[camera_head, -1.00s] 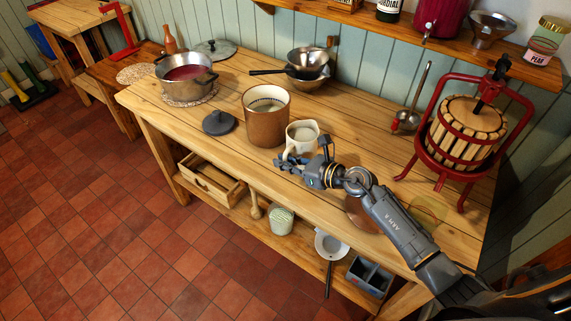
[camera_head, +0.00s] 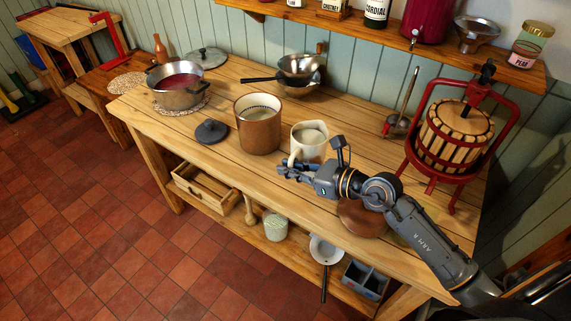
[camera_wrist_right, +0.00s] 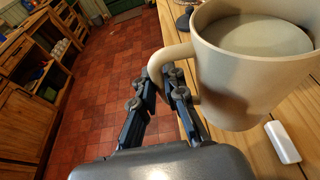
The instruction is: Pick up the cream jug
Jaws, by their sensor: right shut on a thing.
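The cream jug (camera_head: 309,142) is a pale, wide-mouthed jug with a handle, and it is upright or nearly so. It appears held a little above the pine bench, right of the brown crock. My right gripper (camera_head: 288,168) is shut on its handle. In the right wrist view the jug (camera_wrist_right: 240,85) fills the upper right, with a pale content near its rim. The fingers (camera_wrist_right: 171,78) close around the lower part of the looped handle. The jug's underside is hidden. My left gripper is not in view.
The brown crock (camera_head: 258,132) stands close to the jug's left. A dark lid (camera_head: 211,131), a pot (camera_head: 180,88) and steel bowls (camera_head: 301,70) are farther left and back. A red fruit press (camera_head: 455,135) stands right. A small white block (camera_wrist_right: 283,142) lies on the bench.

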